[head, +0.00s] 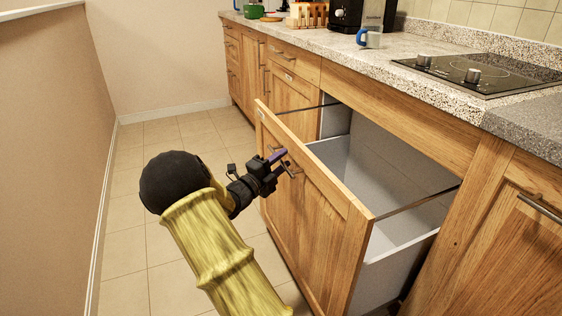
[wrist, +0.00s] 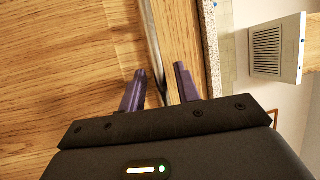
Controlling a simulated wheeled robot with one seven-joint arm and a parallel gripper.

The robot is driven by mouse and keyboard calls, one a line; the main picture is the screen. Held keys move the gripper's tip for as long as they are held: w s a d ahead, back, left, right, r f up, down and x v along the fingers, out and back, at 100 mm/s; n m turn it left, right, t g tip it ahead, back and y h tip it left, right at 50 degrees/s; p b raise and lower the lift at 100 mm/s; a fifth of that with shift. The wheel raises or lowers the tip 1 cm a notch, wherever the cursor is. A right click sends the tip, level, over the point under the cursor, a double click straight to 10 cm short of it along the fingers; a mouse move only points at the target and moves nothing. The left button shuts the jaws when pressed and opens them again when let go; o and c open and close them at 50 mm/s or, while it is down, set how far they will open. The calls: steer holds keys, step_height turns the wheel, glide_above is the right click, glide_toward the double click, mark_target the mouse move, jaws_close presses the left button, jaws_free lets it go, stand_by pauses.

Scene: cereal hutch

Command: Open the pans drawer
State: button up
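The pans drawer (head: 330,215) is a deep wooden-fronted drawer under the counter. It stands pulled well out, and its pale grey inside (head: 390,170) shows empty where visible. Its metal bar handle (head: 295,171) is on the outer face near the top. My gripper (head: 277,160) is at this handle. In the wrist view the purple fingers of my gripper (wrist: 160,70) are apart, one on each side of the handle bar (wrist: 153,45). Small gaps show between bar and fingers, so I see no firm grip. The handle's near part is hidden by my gripper.
Shut drawers and cupboards line the row. The tiled floor (head: 130,205) is free left of the drawer, up to the wall (head: 50,130).

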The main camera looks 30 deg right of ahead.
steer(key=shift+a, duration=0.1)
steer(key=p+v, duration=0.4)
steer(key=v, duration=1.3)
steer(key=shift+a+p, duration=0.15)
steer(key=shift+p, duration=0.25)
